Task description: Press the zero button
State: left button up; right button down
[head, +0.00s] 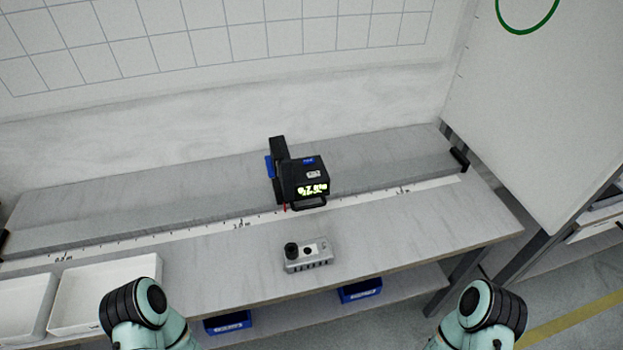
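A small grey control box (308,256) sits on the bench near its front edge. On its top are a black knob (291,250) at the left, a white patch with a small dark dot (308,251), and another dark spot at the right. I cannot read any label, so I cannot tell which one is the zero button. Only parts of my two arms show at the bottom corners; both grippers are out of view.
A white ruler strip (350,201) runs along the bench (420,230). Two white trays (104,262) (22,281) lie at the left. Blue bins (228,321) (360,291) sit on the lower shelf. The bench right of the control box is clear. A white panel (545,110) stands at right.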

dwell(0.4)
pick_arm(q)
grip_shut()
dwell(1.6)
